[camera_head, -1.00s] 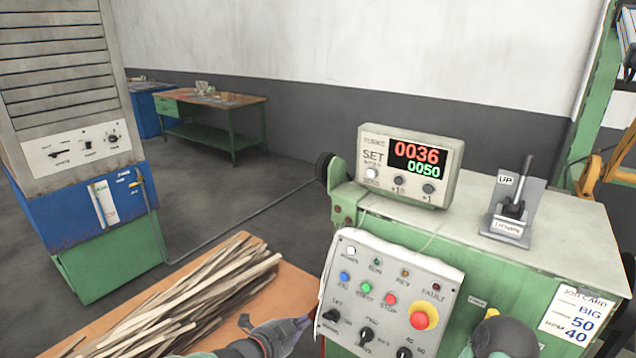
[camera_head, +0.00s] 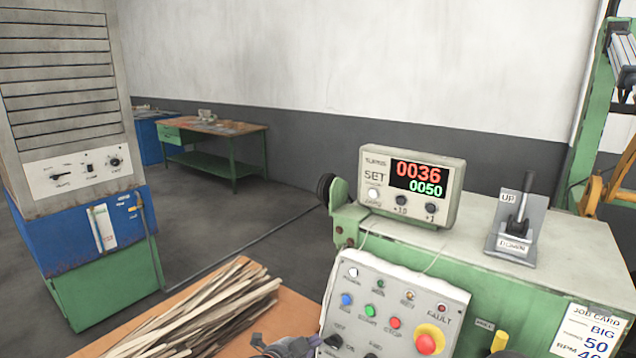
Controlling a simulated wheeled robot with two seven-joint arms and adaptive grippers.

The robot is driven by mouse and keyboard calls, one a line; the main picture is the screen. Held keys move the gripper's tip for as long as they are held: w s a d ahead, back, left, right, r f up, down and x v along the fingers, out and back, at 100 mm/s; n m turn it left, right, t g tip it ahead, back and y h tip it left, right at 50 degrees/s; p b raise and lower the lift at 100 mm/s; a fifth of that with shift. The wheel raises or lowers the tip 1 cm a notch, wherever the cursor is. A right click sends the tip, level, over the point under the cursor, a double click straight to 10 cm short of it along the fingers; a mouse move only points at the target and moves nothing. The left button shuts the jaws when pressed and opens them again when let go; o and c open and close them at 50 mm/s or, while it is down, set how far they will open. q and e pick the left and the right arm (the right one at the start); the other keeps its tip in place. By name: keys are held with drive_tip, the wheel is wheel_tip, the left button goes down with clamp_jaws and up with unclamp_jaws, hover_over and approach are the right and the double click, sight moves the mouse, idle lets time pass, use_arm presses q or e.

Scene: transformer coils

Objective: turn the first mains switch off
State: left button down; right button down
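The control panel (camera_head: 392,308) leans against the front of the green machine, with coloured buttons and a red-on-yellow stop knob (camera_head: 429,338). A black rotary switch (camera_head: 333,342) sits at its lower left, and more dark knobs are cut off by the bottom edge. I cannot read which one is the mains switch. My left gripper (camera_head: 296,347) is at the bottom edge, just left of the lower-left switch; contact cannot be told. Its fingers are too cut off to judge.
A counter box (camera_head: 411,187) reading 0036 over 0050 and a lever stand (camera_head: 516,231) are on the green machine. Wooden strips (camera_head: 215,308) lie on an orange-brown tabletop at left. A cabinet with its own knobs (camera_head: 87,170) stands farther left.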

use_arm(q)
drive_tip(key=shift+d+r, duration=0.2)
drive_tip(key=shift+d, duration=0.1)
idle(0.4)
drive_tip(key=shift+s+f+b, duration=0.1)
drive_tip(key=shift+f+b, duration=0.3)
drive_tip(key=shift+b, duration=0.3)
